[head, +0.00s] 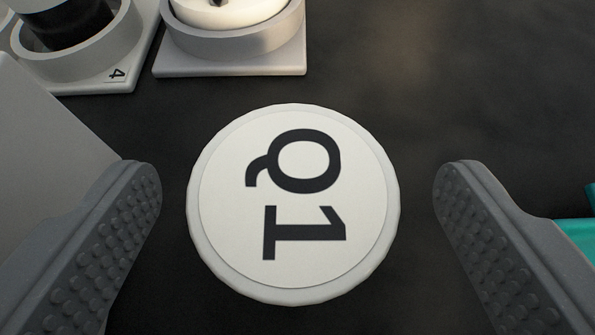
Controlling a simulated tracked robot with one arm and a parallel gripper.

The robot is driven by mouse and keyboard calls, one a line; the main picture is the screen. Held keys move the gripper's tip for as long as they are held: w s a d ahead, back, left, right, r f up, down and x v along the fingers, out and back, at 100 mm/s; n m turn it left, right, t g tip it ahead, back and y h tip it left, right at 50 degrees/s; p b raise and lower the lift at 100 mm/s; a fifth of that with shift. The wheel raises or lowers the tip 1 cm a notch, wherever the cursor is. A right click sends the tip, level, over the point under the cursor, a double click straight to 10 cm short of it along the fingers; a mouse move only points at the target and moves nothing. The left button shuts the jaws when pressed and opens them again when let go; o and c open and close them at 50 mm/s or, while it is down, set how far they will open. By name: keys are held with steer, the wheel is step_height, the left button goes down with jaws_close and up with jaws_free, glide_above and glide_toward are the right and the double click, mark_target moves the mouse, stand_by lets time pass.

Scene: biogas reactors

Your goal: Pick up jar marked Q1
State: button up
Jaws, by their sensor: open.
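The jar marked Q1 (225,210) shows its round white lid from above, in the middle of the head view. The black letters Q1 on it read sideways. Its body below the lid is hidden. My gripper (297,205) is open, with one dark grey ridged finger to the left of the lid and the other to the right. Dark gaps show between the lid and both fingers, and neither finger touches it. How far the fingertips are above or below the lid is hard to tell.
A white holder (120,75) labelled 4, with a dark thing in its ring, stands at the top left. Another holder (235,62) with a white thing inside stands beside it. A pale grey block (40,130) lies at the left. Something teal (575,232) shows at the right edge. The dark surface at upper right is clear.

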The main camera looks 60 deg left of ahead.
steer(key=shift+c, duration=0.2)
steer(key=c, duration=1.1)
